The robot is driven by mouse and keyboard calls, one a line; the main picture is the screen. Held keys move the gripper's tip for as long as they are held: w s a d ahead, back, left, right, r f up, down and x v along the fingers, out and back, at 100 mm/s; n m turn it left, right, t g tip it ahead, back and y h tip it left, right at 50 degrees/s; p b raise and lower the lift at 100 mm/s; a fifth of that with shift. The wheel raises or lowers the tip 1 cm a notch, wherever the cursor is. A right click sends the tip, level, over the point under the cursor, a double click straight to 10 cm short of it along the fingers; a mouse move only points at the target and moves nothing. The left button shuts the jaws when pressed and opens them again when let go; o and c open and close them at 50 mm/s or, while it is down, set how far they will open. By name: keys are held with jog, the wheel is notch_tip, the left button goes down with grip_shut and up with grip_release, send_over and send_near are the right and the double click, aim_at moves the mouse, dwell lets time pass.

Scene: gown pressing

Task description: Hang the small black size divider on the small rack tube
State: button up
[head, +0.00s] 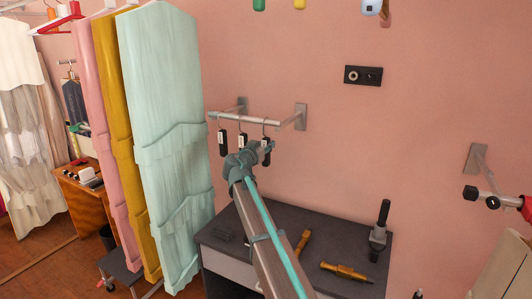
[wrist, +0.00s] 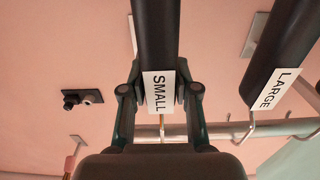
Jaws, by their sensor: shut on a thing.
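The small black size divider (wrist: 156,45) has a white label reading SMALL and sits between the fingers of my gripper (wrist: 160,100) in the wrist view. My gripper is shut on it. In the head view my gripper (head: 262,147) is just below the small rack tube (head: 245,118), and the held divider (head: 266,157) is the rightmost of three. Its thin hook reaches up to the tube near the right end. I cannot tell whether the hook rests over the tube or is only beside it. The tube also shows in the wrist view (wrist: 215,131).
A black LARGE divider (wrist: 282,60) hangs close beside the held one. Two dividers (head: 222,142) hang to the left on the tube. Wall brackets (head: 300,117) carry the tube. Hanging gowns (head: 165,90) stand left; a dark table (head: 325,235) with tools is below.

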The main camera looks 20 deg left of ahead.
aim_at(265, 137)
grip_shut()
jog(key=shift+r, duration=0.15)
jog(key=shift+r+b, duration=0.8)
jog(key=shift+r, duration=0.9)
jog(key=shift+s, duration=0.1)
jog(key=shift+s+a+f+b, duration=0.15)
jog(key=shift+s+b, duration=0.65)
jog(key=shift+s, duration=0.1)
jog(key=shift+s+a+b, duration=0.15)
jog(key=shift+s+b, duration=0.6)
jog(key=shift+s, duration=0.5)
jog(key=shift+s+a+b, duration=0.1)
jog(key=shift+s+b, duration=0.6)
jog(key=shift+s, duration=0.55)
